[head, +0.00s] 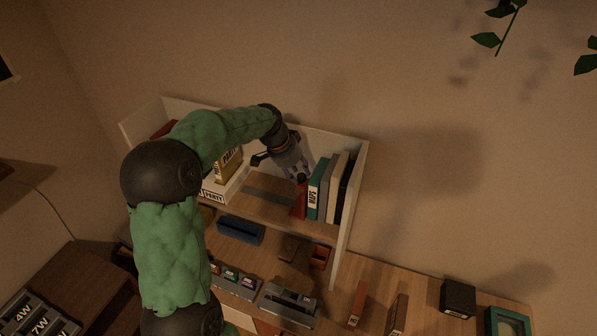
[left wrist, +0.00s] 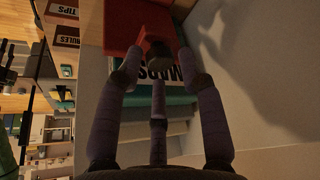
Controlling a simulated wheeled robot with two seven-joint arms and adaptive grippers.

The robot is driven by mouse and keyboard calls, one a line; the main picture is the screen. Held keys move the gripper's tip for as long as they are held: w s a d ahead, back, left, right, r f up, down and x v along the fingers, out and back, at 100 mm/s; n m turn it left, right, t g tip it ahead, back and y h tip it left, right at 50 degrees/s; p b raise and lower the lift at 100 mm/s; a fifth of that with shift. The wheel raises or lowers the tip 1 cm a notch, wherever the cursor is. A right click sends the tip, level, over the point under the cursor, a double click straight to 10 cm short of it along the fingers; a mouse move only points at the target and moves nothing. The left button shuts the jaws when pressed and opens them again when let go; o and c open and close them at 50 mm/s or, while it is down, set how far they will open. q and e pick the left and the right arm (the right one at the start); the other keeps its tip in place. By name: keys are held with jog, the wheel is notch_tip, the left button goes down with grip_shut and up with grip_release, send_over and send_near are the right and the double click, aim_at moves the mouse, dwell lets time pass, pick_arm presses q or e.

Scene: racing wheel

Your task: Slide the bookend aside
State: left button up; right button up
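The red bookend (head: 299,201) stands on the upper shelf board, at the left end of a row of upright books (head: 318,188). In the left wrist view the red bookend (left wrist: 122,28) has a red arm with a dark knob reaching between my fingers. My left gripper (head: 300,176) reaches down over the shelf, just above the bookend. In the left wrist view its fingers (left wrist: 159,72) are spread around the knob, with gaps showing. The green MAPS book (left wrist: 150,72) is behind the fingers. The bookend is partly hidden by my gripper in the head view. My right gripper is not in view.
Left of the bookend, the shelf board (head: 262,200) is bare up to a white PARTY box (head: 222,187) and a yellow box (head: 229,163). The shelf's right side wall (head: 352,205) stands beyond the books. Several small items lie on the desk below.

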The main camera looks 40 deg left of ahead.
pick_arm(q)
jog(key=shift+w+d+f, duration=0.1)
jog(key=shift+w+f, duration=0.05)
jog(key=shift+f, duration=0.25)
grip_shut()
jog(key=s+a+b, duration=0.1)
jog(key=s+a, duration=0.2)
jog(key=a, duration=0.6)
jog(key=s+a+b, duration=0.1)
jog(key=s+a, duration=0.1)
jog(key=a, duration=0.6)
jog(key=shift+s+a, duration=0.4)
jog(key=shift+f, duration=0.1)
grip_release()
